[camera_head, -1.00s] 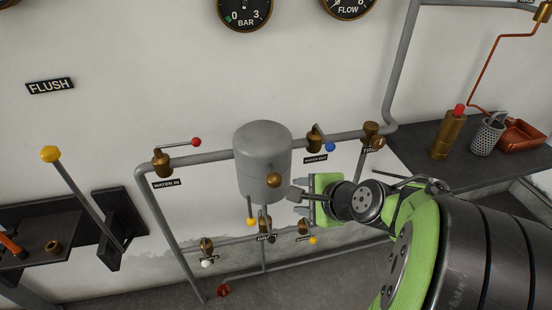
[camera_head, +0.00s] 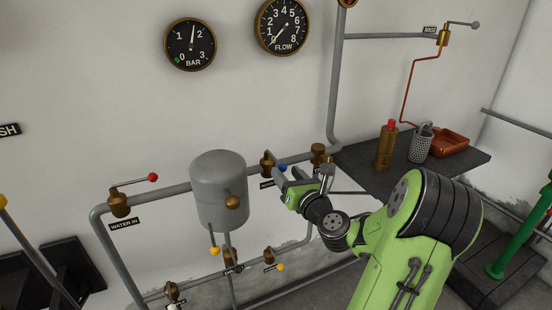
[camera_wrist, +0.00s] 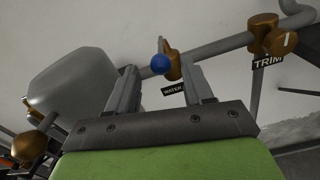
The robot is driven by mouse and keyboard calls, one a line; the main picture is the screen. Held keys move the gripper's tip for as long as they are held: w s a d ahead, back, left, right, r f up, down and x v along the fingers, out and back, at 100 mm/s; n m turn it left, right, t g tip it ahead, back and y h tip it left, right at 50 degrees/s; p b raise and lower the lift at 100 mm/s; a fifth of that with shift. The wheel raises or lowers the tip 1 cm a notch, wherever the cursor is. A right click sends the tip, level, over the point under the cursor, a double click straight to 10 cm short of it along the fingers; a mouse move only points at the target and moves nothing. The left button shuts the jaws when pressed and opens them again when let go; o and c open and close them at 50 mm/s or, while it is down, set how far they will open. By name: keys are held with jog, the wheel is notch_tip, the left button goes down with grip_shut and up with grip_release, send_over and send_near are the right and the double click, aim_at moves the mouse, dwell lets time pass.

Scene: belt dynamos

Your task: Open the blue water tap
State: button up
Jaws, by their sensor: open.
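The blue water tap is a brass valve (camera_head: 267,165) on the grey pipe, right of the tank, with a blue ball knob (camera_head: 283,167) on its lever. In the wrist view the blue knob (camera_wrist: 160,64) appears between the two finger ends, with the brass body (camera_wrist: 174,66) behind it. My gripper (camera_head: 288,176) is open at the knob, its fingers pointing toward the pipe. The wrist view shows both fingers (camera_wrist: 161,72) apart, with a gap on each side of the knob. I cannot tell the remaining depth. The label below the tap is partly hidden by a finger.
The grey tank (camera_head: 219,188) stands close left of my gripper. The red-handled WATER IN valve (camera_head: 119,205) is further left. A brass TRIM valve (camera_wrist: 263,30) is close right. A dark bench (camera_head: 365,158) holds a brass bottle (camera_head: 384,148), basket and copper tray.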

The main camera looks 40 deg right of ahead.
aim_at(277, 161)
jog(key=x, duration=0.7)
jog(key=shift+d+f, duration=0.1)
jog(key=shift+c, duration=0.4)
grip_shut()
